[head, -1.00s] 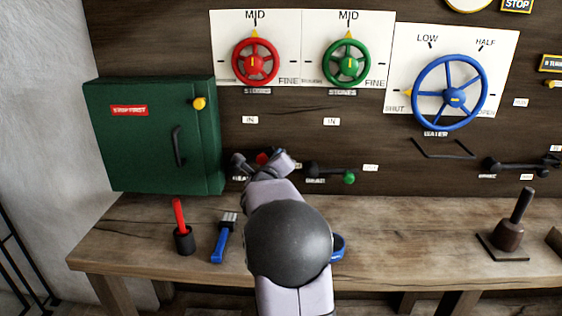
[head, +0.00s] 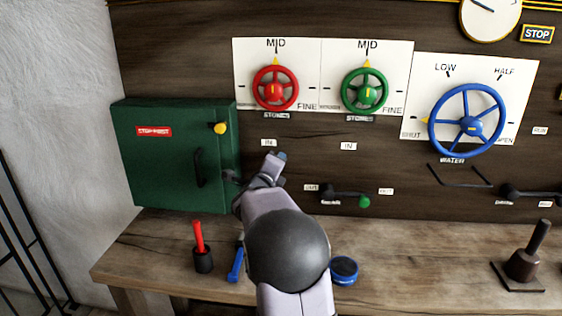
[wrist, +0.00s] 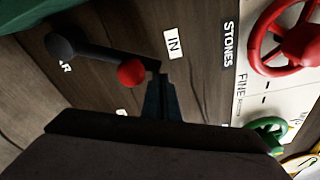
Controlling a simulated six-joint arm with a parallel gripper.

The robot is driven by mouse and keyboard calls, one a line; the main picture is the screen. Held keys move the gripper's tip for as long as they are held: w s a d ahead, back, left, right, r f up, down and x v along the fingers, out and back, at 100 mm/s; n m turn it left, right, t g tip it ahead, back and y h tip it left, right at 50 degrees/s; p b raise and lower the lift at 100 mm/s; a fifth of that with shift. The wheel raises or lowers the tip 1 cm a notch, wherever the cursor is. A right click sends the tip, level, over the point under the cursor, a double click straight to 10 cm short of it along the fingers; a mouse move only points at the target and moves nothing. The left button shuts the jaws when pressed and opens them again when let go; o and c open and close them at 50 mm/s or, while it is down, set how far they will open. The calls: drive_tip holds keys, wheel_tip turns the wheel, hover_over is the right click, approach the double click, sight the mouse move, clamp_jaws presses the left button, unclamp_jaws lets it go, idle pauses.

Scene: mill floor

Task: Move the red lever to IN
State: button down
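The red lever shows in the wrist view as a red knob (wrist: 131,72) on a black arm running from a dark pivot (wrist: 60,45). It points between its IN label (wrist: 172,43) and a partly hidden label (wrist: 122,112). In the head view its knob is hidden behind my arm; the IN label (head: 268,142) shows above. My gripper (wrist: 161,85) has its dark fingers close together, with nothing seen between them. They are just beside the red knob; I cannot tell whether they touch it. In the head view my gripper (head: 279,157) is just below the IN label.
A green cabinet (head: 160,165) is left of my arm. A green-knobbed lever (head: 364,202) is to the right, with red (head: 294,89) and green (head: 382,91) wheels above. The bench below holds a red-handled tool in a cup (head: 203,260) and a blue tin (head: 345,266).

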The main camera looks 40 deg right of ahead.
drive_tip(key=shift+w+a+r, duration=0.2)
drive_tip(key=shift+r, duration=0.15)
drive_tip(key=shift+a, duration=0.1)
drive_tip(key=b+v, duration=0.2)
drive_tip(key=v, duration=0.7)
drive_tip(key=shift+s+f, duration=0.4)
drive_tip(key=shift+s, duration=0.15)
